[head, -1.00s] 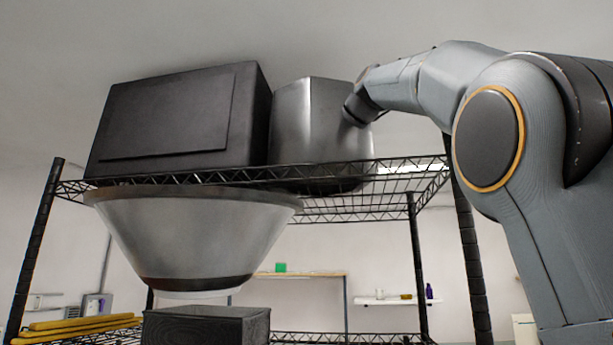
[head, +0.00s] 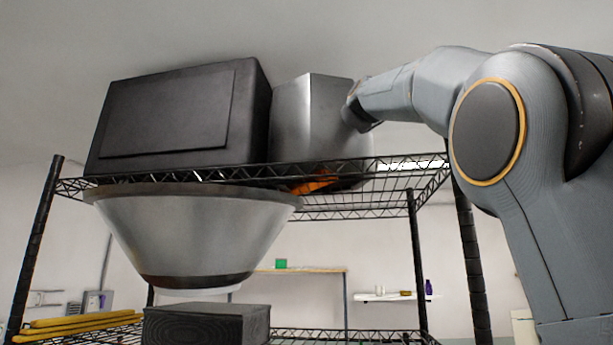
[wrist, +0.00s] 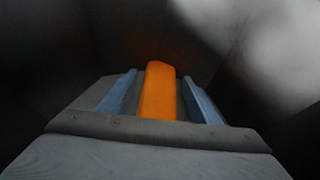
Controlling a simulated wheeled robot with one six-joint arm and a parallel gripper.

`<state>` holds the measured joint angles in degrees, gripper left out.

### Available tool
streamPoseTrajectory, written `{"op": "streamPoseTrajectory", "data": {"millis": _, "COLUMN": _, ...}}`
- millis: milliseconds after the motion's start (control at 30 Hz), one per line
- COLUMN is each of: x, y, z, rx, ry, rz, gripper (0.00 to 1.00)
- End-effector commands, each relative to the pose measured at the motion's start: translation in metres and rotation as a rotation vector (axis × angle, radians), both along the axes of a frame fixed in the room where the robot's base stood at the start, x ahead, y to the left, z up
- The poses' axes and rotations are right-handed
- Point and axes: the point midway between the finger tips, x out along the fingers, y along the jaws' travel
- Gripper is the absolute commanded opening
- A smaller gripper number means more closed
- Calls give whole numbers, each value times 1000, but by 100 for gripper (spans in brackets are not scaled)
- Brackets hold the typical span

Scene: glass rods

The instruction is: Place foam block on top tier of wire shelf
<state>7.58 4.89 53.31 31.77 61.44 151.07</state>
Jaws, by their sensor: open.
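An orange block (wrist: 158,92), which looks like the foam block, stands between the two blue-grey fingers of my gripper (wrist: 160,80) in the wrist view. The fingers are apart, with narrow gaps on both sides of the block. In the head view a piece of orange (head: 314,184) shows at the wires of the top tier (head: 400,165) of the black wire shelf, below a grey metal box. My gripper is hidden behind that box in the head view. I cannot tell whether the block bears on the tier.
A large black box (head: 180,115) and the grey metal box (head: 305,120) stand on the top tier. A wide metal funnel-shaped body (head: 195,235) shows below its front rail. A dark block (head: 205,325) and yellow bars (head: 80,322) lie lower down. The tier's right part looks clear.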

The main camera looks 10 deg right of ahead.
Motion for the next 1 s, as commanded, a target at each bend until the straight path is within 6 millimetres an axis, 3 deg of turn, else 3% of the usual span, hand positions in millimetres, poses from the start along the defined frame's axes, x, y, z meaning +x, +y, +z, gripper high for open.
{"op": "streamPoseTrajectory", "data": {"millis": 233, "x": -11, "y": -5, "z": 8, "rx": 0, "ry": -3, "rz": -1, "gripper": 57}}
{"op": "streamPoseTrajectory", "data": {"millis": 700, "x": -86, "y": -37, "z": 41, "rx": 0, "ry": -2, "rz": -3, "gripper": 57}}
{"op": "streamPoseTrajectory", "data": {"millis": 1000, "x": -103, "y": -43, "z": 49, "rx": 0, "ry": 1, "rz": 0, "gripper": 57}}
